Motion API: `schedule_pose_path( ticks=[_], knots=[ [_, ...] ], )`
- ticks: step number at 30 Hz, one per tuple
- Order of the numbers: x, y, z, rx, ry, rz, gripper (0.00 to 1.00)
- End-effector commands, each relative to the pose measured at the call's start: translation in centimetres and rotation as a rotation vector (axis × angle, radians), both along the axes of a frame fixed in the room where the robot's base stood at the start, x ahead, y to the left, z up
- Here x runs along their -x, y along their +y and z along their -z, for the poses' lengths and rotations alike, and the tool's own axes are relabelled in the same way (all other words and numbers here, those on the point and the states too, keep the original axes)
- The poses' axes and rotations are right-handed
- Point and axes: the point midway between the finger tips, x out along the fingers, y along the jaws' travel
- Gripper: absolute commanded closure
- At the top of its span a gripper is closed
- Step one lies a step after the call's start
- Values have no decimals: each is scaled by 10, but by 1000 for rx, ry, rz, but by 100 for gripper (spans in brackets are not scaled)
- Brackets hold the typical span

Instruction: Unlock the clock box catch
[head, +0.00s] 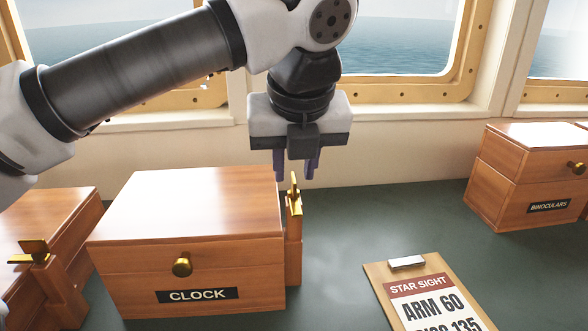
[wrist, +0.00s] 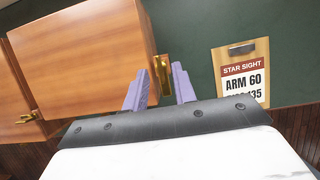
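The wooden clock box (head: 190,245), labelled CLOCK, stands shut on the dark green top, with a brass knob (head: 182,264) on its front. Its brass catch (head: 294,197) sits on a wooden post at the box's right side, with its lever upright. The catch also shows in the wrist view (wrist: 163,72). My gripper (head: 295,178) points down over the catch, its two purple fingers apart and empty. In the wrist view the fingers (wrist: 159,75) lie on either side of the catch. I cannot tell whether they touch it.
A star sight clipboard (head: 425,290) lies to the right, reading ARM 60. The binoculars box (head: 528,180) stands at the far right. Another wooden box (head: 50,225) with a brass catch (head: 34,252), its lever lying flat, is at the left. The green top between clock box and binoculars box is mostly clear.

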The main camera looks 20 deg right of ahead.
Motion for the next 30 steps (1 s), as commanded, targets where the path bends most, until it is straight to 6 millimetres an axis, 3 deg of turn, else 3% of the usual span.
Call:
schedule_pose_path(
  ticks=[9,15,30],
  knots=[
    [27,6,-70,4,1,4,73],
    [40,11,-104,0,1,0,73],
    [45,13,-112,0,1,0,73]
  ],
)
